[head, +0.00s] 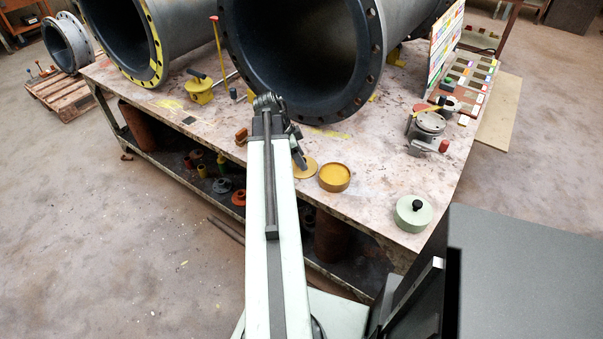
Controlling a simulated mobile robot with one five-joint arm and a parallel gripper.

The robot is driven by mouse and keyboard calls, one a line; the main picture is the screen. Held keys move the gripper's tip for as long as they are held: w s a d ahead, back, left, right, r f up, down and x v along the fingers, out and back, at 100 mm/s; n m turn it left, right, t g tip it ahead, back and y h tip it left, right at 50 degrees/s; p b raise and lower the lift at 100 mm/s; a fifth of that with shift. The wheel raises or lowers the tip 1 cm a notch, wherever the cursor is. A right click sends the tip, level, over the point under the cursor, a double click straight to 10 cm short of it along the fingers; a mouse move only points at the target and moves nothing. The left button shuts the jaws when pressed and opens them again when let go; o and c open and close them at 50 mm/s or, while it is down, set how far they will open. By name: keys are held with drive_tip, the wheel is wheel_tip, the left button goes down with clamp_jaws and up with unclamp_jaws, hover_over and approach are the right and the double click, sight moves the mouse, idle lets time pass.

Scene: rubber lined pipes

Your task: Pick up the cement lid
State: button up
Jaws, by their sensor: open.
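A flat round tan lid (306,169), which looks like the cement lid, lies on the worktable (375,205) near its front edge. My arm covers its left part. Just right of it stands an open round tin (334,180) with yellow content. My gripper (300,163) hangs from the end of my arm, pointing down, close to the lid's upper left edge in the picture. It is small and dark here, and I cannot tell whether it touches the lid. It is open, and I see nothing held in it.
A pale green round container with a black knob (412,214) stands near the right front corner. A small brown block (241,136) lies left of my arm. Large flanged pipes (300,50) fill the back. A grey metal device (428,130) stands to the right.

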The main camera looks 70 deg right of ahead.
drive_tip(key=shift+r, duration=0.1)
clamp_jaws()
